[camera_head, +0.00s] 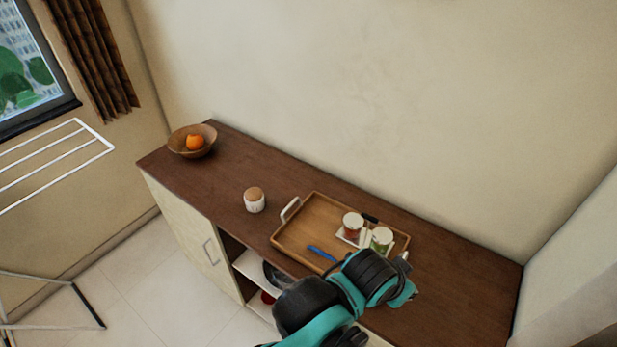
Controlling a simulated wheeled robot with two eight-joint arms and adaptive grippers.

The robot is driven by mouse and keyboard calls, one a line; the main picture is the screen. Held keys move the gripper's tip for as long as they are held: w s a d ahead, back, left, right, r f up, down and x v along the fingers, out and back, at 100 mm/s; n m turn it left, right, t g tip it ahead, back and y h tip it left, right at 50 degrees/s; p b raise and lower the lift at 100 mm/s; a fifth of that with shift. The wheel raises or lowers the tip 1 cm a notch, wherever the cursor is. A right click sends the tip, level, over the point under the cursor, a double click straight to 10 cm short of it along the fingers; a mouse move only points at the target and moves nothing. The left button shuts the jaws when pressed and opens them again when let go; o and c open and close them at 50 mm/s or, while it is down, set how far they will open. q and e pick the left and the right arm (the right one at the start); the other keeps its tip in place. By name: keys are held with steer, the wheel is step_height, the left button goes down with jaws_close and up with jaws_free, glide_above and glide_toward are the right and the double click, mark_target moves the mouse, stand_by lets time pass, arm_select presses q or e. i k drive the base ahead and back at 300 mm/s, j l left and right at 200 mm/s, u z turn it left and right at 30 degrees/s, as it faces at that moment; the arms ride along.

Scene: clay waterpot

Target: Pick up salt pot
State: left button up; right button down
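A small white pot with a tan lid (254,200), likely the salt pot, stands upright on the dark brown cabinet top, left of the wooden tray. Two jars with white lids stand on a white holder in the tray: one reddish (352,229), one greenish (381,240). No label is readable. One teal and black arm of mine, seemingly the left, reaches in from the bottom. Its gripper end (406,279) is over the cabinet top near the tray's front right corner, apart from the white pot. Its fingers are mostly hidden by the wrist. My other gripper is not in view.
The wooden tray (294,238) has a white handle and holds a blue utensil (321,253). A wooden bowl (180,143) with an orange (195,142) stands at the far left end. The wall is behind the cabinet. The cabinet top between bowl and pot is clear.

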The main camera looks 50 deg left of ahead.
mark_target(255, 202)
steer(key=u, duration=0.4)
steer(key=k+u, duration=0.1)
steer(key=u, duration=0.35)
steer(key=j+u, duration=0.1)
steer(key=u, duration=0.3)
steer(key=k+u, duration=0.1)
steer(key=u, duration=0.3)
steer(key=j+u, duration=0.15)
steer(key=u, duration=0.3)
steer(key=j+z, duration=0.15)
steer(key=z, duration=1.15)
steer(key=j+z, duration=0.8)
steer(key=j, duration=0.2)
steer(key=k+j+z, duration=0.15)
steer(key=j+z, duration=0.2)
steer(key=k+j, duration=0.15)
steer(key=j, duration=0.25)
steer(key=k+j+z, duration=0.1)
steer(key=j, duration=0.3)
steer(key=k+j, duration=0.15)
steer(key=j, duration=0.25)
